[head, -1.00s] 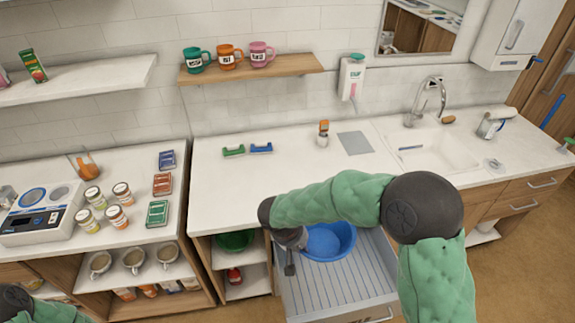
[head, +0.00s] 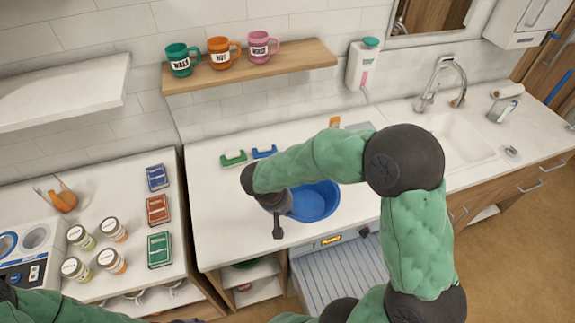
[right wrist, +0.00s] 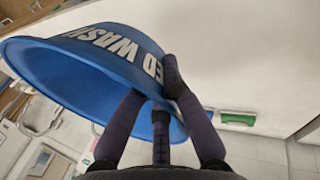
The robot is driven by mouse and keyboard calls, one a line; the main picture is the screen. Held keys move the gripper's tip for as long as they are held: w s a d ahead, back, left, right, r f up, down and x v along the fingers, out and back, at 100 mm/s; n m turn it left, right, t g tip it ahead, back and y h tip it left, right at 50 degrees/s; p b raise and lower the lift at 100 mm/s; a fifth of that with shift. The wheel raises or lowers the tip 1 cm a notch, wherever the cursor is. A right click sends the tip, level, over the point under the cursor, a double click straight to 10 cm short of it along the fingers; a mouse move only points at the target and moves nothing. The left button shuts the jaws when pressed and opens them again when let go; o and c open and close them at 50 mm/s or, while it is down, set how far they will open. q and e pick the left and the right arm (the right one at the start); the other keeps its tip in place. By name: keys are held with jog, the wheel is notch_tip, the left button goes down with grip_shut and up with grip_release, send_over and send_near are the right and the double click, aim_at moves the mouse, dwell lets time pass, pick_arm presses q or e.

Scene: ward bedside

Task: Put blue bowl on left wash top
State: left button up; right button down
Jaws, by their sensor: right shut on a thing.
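The blue bowl (head: 315,203) hangs in my right gripper (head: 285,207), in front of the white wash counter's top (head: 215,215) in the head view. It looks raised near the counter's front edge; I cannot tell whether it touches. In the right wrist view the blue bowl (right wrist: 75,70) is tilted across the picture, with white lettering on its outer wall. My right gripper (right wrist: 165,100) is shut on its rim and wall there. Part of the bowl is hidden by my right arm in the head view. My left gripper does not show.
A green holder (head: 233,158) and a blue holder (head: 264,152) stand at the counter's back. The sink (head: 455,148) is to the right. An open ribbed drawer (head: 345,275) juts out below. The counter's left part is bare. Mugs stand on the shelf (head: 200,84) above.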

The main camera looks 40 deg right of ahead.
jog(key=shift+w+d, duration=0.15)
jog(key=shift+w, duration=0.3)
jog(key=w+d+f, duration=0.1)
jog(key=w+f, duration=0.2)
jog(key=w+d+f, duration=0.2)
jog(key=w, duration=0.2)
jog(key=w+d+f, duration=0.1)
jog(key=w+f, duration=0.2)
jog(key=w, duration=0.1)
jog(key=shift+w+d+f, duration=0.25)
jog(key=shift+d+f, duration=0.1)
jog(key=shift+w+d+f, duration=0.15)
jog(key=shift+w+f, duration=0.2)
jog(key=shift+f, duration=1.6)
